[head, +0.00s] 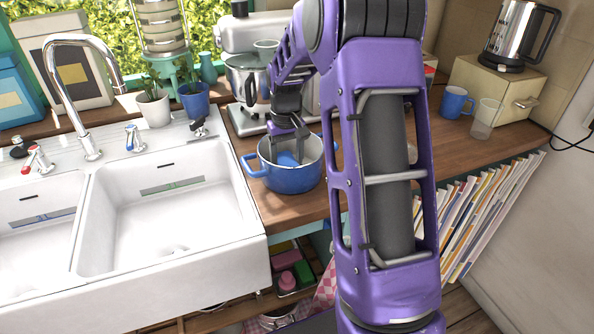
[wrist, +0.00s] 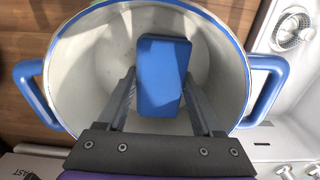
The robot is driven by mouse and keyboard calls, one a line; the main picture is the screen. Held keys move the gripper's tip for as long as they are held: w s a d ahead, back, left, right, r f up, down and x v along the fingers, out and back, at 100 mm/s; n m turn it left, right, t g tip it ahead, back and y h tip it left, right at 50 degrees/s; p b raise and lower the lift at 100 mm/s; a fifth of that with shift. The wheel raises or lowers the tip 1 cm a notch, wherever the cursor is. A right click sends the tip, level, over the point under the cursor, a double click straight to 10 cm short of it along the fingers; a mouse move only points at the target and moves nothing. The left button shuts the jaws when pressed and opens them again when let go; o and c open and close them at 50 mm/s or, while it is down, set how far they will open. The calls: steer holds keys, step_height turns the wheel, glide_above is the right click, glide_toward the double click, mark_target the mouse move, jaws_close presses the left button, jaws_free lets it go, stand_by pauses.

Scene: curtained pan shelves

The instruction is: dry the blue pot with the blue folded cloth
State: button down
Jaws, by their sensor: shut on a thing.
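The blue pot (head: 287,178) stands upright on the wooden counter, just right of the sink. It is blue outside and pale inside, with two blue side handles; its blue rim and pale inner wall fill much of the wrist view (wrist: 92,72). My gripper (head: 290,155) points down into the pot. It is shut on the blue folded cloth (wrist: 162,75), a small flat block between the fingers, held inside the pot. In the head view the cloth (head: 288,160) shows as a blue patch inside the pot. Whether the cloth touches the pot is unclear.
A white double sink (head: 170,215) with a chrome faucet (head: 88,100) lies left of the pot. A stand mixer (head: 250,75) stands behind it. A blue mug (head: 455,102), a clear glass (head: 484,120) and a kettle (head: 515,38) are at the right.

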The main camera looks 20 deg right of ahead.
mark_target(312, 157)
steer(key=shift+d+f, duration=0.1)
steer(key=shift+d, duration=3.25)
steer(key=shift+a, duration=4.05)
steer(key=shift+s+d+f, duration=0.1)
steer(key=shift+d+f, duration=0.05)
steer(key=shift+d, duration=3.85)
steer(key=shift+a, duration=4.05)
steer(key=shift+d+r, duration=0.15)
steer(key=shift+d, duration=1.9)
steer(key=shift+d+r, duration=0.1)
steer(key=shift+d, duration=1.95)
steer(key=shift+a, duration=4.05)
steer(key=shift+d+f, duration=0.15)
steer(key=shift+d, duration=3.85)
steer(key=shift+a, duration=3.95)
